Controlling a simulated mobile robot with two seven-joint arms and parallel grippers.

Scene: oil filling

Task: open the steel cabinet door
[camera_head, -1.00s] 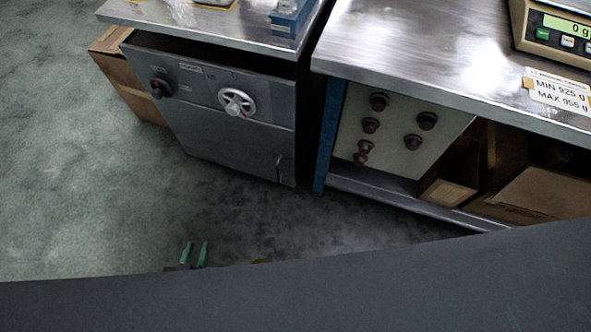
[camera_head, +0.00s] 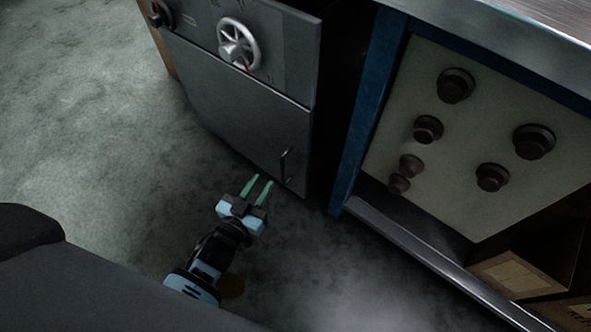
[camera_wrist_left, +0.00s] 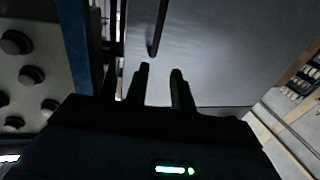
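The grey steel cabinet door (camera_head: 236,112) is closed, below a panel with a handwheel (camera_head: 238,44). Its small vertical handle (camera_head: 286,164) sits near the door's lower right edge. My left gripper (camera_head: 257,190) is just in front of and slightly below the handle, apart from it, with its green fingers spread and nothing between them. In the left wrist view the handle (camera_wrist_left: 157,30) hangs down ahead of the open left gripper (camera_wrist_left: 160,80), a little left of the middle of the finger gap. My right gripper is in neither view.
To the right stands a bench with a blue post (camera_head: 369,105) and a pale panel with several dark knobs (camera_head: 455,85). A metal rail (camera_head: 430,260) runs low along it. A cardboard box (camera_head: 515,276) sits on its lower shelf. The floor left of the cabinet is clear.

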